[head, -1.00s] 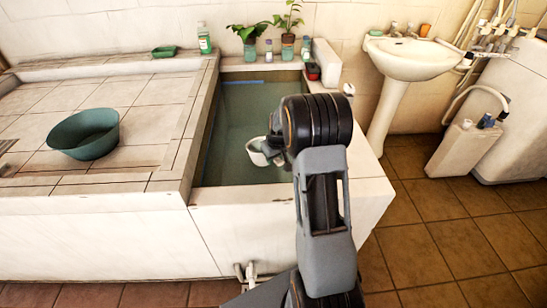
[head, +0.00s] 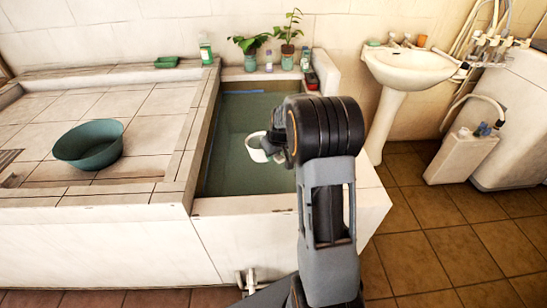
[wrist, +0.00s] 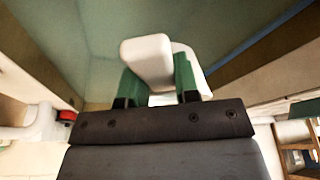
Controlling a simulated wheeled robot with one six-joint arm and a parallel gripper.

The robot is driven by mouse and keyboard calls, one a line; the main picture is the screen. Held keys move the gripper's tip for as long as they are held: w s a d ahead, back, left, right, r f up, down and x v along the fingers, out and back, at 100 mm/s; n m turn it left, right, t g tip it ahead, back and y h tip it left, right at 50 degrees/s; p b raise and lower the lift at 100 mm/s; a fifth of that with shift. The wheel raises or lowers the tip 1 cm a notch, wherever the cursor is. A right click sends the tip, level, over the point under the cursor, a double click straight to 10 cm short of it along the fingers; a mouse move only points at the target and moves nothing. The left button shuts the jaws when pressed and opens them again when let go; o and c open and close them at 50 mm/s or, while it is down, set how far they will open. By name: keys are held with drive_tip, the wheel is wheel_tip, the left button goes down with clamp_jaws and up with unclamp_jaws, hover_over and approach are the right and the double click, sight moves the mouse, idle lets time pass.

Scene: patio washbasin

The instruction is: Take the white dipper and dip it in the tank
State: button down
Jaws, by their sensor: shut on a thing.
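The white dipper (head: 255,148) is over the tank's water in the head view, partly hidden behind my arm. In the wrist view my gripper (wrist: 160,82) has its green fingers on either side of the dipper's white handle (wrist: 147,58), shut on it. The rest of the dipper is mostly hidden behind the handle and fingers. The tank (head: 204,140) is a tiled basin of greenish water. I cannot tell whether the dipper touches the water.
A green bowl (head: 89,145) sits on the tiled ledge left of the tank. Potted plants (head: 287,50), a soap bottle (head: 206,50) and small items line the back rim. A white washbasin (head: 410,66) stands to the right, beside open brown floor.

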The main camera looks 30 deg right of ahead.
wheel_tip(320, 180, up, 13)
drive_tip(key=t+p, duration=0.1)
drive_tip(key=p, duration=0.4)
